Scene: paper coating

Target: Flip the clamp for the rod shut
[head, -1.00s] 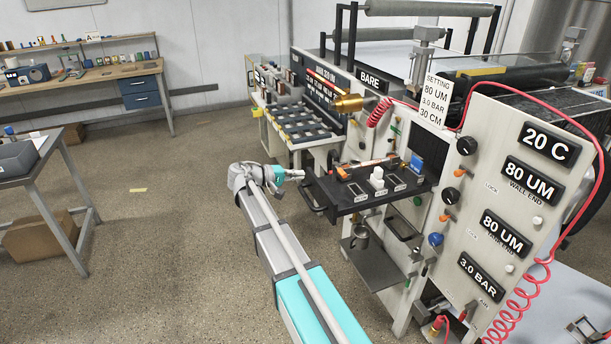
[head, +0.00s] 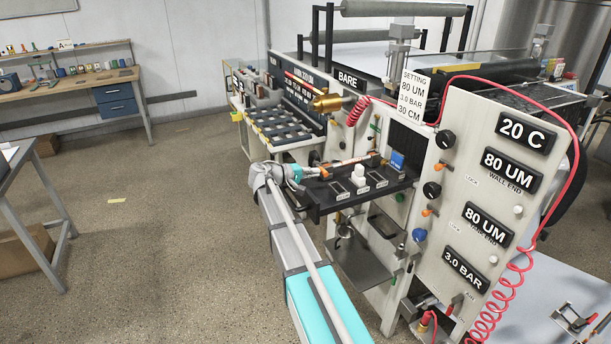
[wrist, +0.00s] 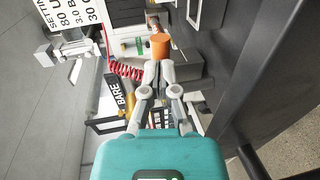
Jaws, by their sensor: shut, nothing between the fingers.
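My gripper (head: 316,171) is shut and empty at the left end of the black shelf (head: 318,209) on the machine's front. In the wrist view its fingertips (wrist: 160,66) are together, just below an orange cylindrical end piece (wrist: 160,46). They look very close to it; I cannot tell whether they touch. In the head view an orange piece (head: 327,173) sits beside the fingertips, at the near end of a thin reddish rod-like part (head: 350,161) on the shelf. I cannot clearly make out the clamp or its position; the gripper partly hides that end.
A lower grey shelf (head: 355,265) is underneath. Open floor (head: 150,250) lies to the left.

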